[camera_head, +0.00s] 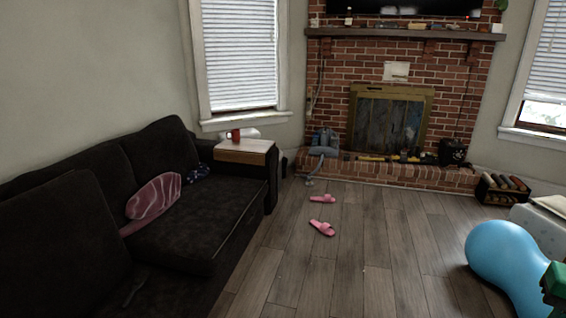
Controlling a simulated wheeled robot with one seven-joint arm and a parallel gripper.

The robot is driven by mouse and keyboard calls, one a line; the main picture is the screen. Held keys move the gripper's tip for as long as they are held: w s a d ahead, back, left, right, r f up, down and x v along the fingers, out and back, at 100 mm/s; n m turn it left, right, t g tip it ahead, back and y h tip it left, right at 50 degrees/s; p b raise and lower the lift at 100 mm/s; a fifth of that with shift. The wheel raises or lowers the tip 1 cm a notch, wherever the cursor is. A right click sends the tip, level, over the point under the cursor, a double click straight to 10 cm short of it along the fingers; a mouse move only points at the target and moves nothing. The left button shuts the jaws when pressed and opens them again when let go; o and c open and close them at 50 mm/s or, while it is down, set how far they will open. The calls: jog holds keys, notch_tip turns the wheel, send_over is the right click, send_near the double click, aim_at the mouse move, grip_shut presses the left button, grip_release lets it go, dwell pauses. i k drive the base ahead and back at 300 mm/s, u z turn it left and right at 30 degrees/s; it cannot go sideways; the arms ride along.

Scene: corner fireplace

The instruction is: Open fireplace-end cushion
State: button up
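A dark sofa (262,185) stands along the left wall. Its seat cushion at the fireplace end (200,225) lies flat, with its front edge toward the open floor. The back cushion at that end (163,146) leans upright against the sofa back. A pink patterned pillow or cloth (158,193) rests at the left rear of the seat cushion. A small dark blue patterned item (198,172) lies near the back cushion. I cannot tell any opening or seam on the cushions. My gripper does not show in this view.
A wooden tray (243,151) with a red mug (236,135) sits on the sofa arm. Pink slippers (322,228) lie on the wood floor. The brick fireplace (450,178) is at the back. A blue ball-like object (500,260) stands at right. The middle floor is mostly clear.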

aim_at(196, 235)
jog(key=u, duration=0.25)
jog(key=i, duration=1.2)
jog(key=u, duration=0.45)
jog(key=i, duration=1.85)
jog(key=u, duration=0.15)
